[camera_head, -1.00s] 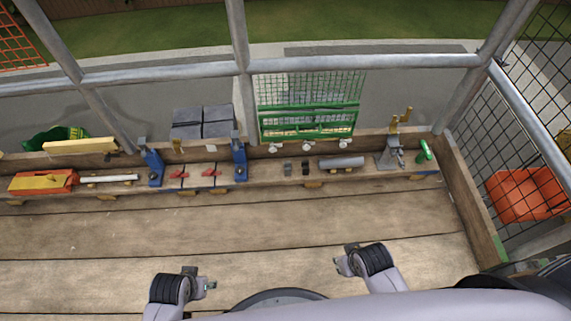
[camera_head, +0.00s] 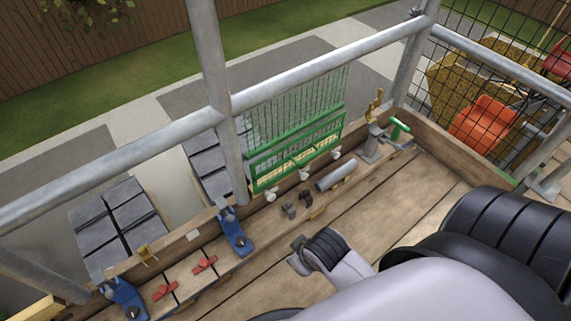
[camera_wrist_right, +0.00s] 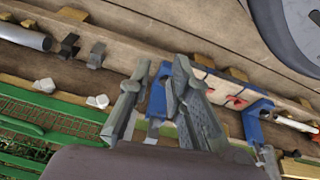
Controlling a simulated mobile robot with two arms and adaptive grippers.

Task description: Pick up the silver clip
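The silver clip (camera_head: 289,210) is a small grey clip standing on the wooden ledge, just left of a similar black clip (camera_head: 305,198). In the right wrist view the silver clip (camera_wrist_right: 96,55) is left of my fingers, clear of them. My right gripper (camera_head: 297,257) is over the deck, nearer to me than the clip and apart from it. My left gripper is out of view.
A grey cylinder (camera_head: 336,175) lies right of the clips. A blue clamp (camera_head: 235,232) stands to the left, beside red pieces (camera_head: 204,264). A green rack (camera_head: 295,150) and metal rails (camera_head: 300,65) stand behind the ledge. The planks (camera_head: 400,195) at the right are clear.

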